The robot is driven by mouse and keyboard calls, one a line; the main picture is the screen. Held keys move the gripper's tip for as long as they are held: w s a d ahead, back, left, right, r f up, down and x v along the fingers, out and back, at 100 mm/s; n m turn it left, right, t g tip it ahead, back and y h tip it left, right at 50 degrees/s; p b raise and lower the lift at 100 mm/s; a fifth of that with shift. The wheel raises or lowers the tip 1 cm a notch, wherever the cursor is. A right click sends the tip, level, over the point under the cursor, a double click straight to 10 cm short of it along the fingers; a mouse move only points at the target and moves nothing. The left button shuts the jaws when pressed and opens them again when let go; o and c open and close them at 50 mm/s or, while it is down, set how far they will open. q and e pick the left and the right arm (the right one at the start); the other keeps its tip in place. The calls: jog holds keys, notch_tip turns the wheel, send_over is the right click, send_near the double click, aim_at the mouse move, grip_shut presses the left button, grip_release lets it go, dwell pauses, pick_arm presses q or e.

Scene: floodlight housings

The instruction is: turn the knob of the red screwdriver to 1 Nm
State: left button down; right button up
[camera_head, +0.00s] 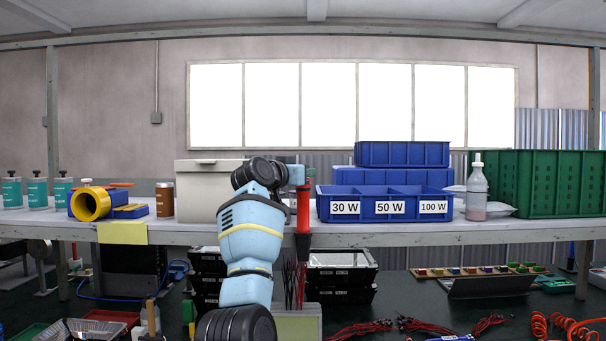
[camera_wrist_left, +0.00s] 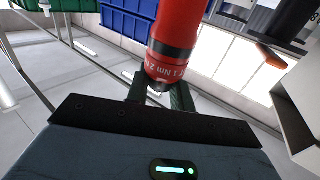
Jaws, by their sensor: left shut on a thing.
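In the left wrist view, the fingers (camera_wrist_left: 158,95) are shut around the screwdriver's narrow dark end, just past the scale. The fingers partly hide that end, and I cannot tell what the knob is set to. My right gripper is not in view.
A blue bin (camera_head: 385,192) labelled 30 W, 50 W and 100 W stands right of the screwdriver on the shelf (camera_head: 420,237). A light grey box (camera_head: 195,190) is behind my left arm.

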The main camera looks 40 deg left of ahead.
pick_arm(q)
jog(key=shift+m+h, duration=0.8)
jog(key=shift+h, duration=0.5)
jog(key=c, duration=1.3)
grip_release()
jog(key=shift+o, duration=0.2)
jog(key=s, duration=0.7)
jog(key=shift+s, duration=0.4)
jog(key=shift+a, duration=0.1)
jog(key=shift+f, duration=0.1)
